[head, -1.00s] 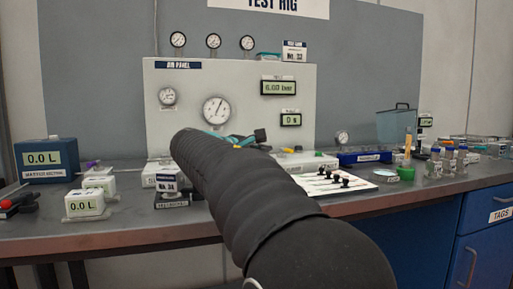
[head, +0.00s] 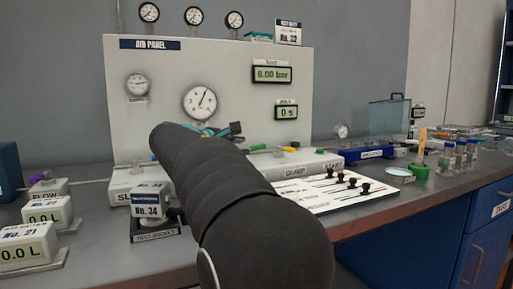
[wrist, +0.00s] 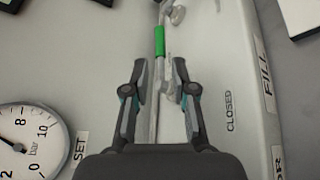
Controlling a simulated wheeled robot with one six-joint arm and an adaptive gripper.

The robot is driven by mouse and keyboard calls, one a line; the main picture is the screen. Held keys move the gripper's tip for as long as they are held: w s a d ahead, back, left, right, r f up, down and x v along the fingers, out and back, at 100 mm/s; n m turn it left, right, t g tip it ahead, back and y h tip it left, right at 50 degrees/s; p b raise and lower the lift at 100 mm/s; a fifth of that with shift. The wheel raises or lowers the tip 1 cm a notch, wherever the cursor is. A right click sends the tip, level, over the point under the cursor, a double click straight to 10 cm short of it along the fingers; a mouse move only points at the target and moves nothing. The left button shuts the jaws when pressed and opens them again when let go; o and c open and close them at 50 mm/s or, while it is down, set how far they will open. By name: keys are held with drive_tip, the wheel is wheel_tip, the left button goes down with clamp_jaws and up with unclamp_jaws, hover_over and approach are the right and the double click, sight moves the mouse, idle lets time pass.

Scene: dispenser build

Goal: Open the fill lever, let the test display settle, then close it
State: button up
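In the wrist view a thin lever with a green sleeve (wrist: 159,41) runs lengthwise up the picture. A FILL label (wrist: 265,75) and a CLOSED mark (wrist: 229,111) are to its right. My gripper (wrist: 159,72) is open, with one finger on each side of the lever's rod and a gap visible on both sides. In the head view my gripper (head: 222,131) is in front of the air panel (head: 240,50), and my arm hides part of the valve row. The test display (head: 272,74) reads in bar; its first digit is hard to read. The small display below it (head: 287,112) reads 0 s.
Other coloured levers and a white board with black knobs (head: 330,188) stand right of my arm. Flow meters (head: 48,214) crowd the bench's left.

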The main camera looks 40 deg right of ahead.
sight(255, 147)
drive_tip(key=x, duration=0.9)
drive_tip(key=shift+f+p, duration=0.1)
drive_tip(key=shift+p, duration=0.3)
clamp_jaws()
